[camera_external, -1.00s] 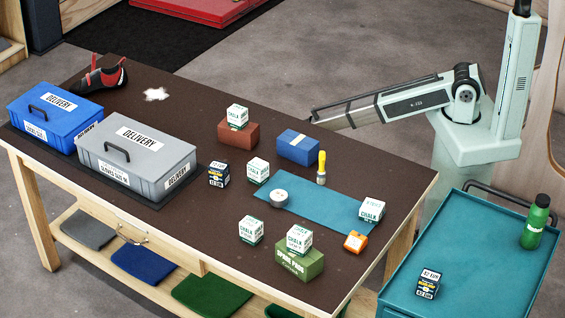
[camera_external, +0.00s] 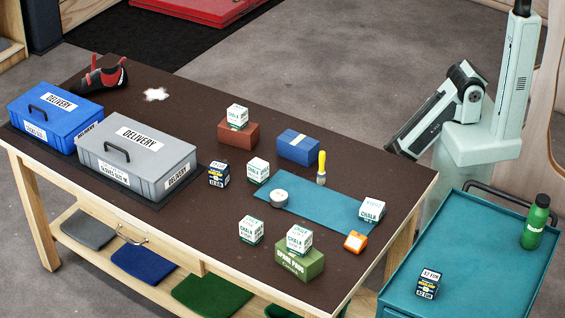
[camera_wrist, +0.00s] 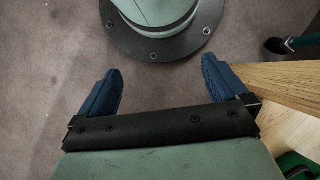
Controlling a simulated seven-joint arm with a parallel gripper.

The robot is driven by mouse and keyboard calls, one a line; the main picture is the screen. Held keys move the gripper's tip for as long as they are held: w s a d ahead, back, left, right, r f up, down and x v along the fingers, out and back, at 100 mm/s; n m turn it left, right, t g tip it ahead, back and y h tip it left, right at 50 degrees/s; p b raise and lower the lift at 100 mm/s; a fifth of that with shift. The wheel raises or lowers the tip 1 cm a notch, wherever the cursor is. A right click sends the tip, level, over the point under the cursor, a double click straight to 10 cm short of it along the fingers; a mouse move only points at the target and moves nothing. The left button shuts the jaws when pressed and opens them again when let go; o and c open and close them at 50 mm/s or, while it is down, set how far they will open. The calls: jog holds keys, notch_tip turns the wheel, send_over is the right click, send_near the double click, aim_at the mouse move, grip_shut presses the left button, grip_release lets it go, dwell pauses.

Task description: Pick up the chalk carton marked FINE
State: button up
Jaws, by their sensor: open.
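Several white-and-green chalk cartons stand on the dark table. One (camera_external: 237,117) is on a red-brown block, one (camera_external: 258,170) is near the middle, and one (camera_external: 251,230) is nearer the front. Another (camera_external: 299,238) sits on a green box, and another (camera_external: 372,209) is at the right end of the teal mat. The small print is too small to tell which carton says FINE. My gripper (camera_wrist: 161,90) shows in the wrist view with its two blue fingers wide apart and nothing between them. It points down at the floor beside my base, away from the cartons.
A blue box (camera_external: 55,117) and a grey box (camera_external: 137,158) marked DELIVERY stand at the table's left. Dark cartons are on the table (camera_external: 219,174) and on the teal cart (camera_external: 429,283). A yellow-handled tool (camera_external: 321,168), white roll (camera_external: 278,198) and orange item (camera_external: 355,242) lie near the mat (camera_external: 325,208).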

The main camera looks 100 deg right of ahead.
jog(key=s, duration=0.2)
jog(key=shift+s+a+r+g, duration=0.3)
jog(key=shift+a+r, duration=0.05)
jog(key=shift+r, duration=0.05)
jog(key=shift+s, duration=0.1)
jog(key=shift+c, duration=0.9)
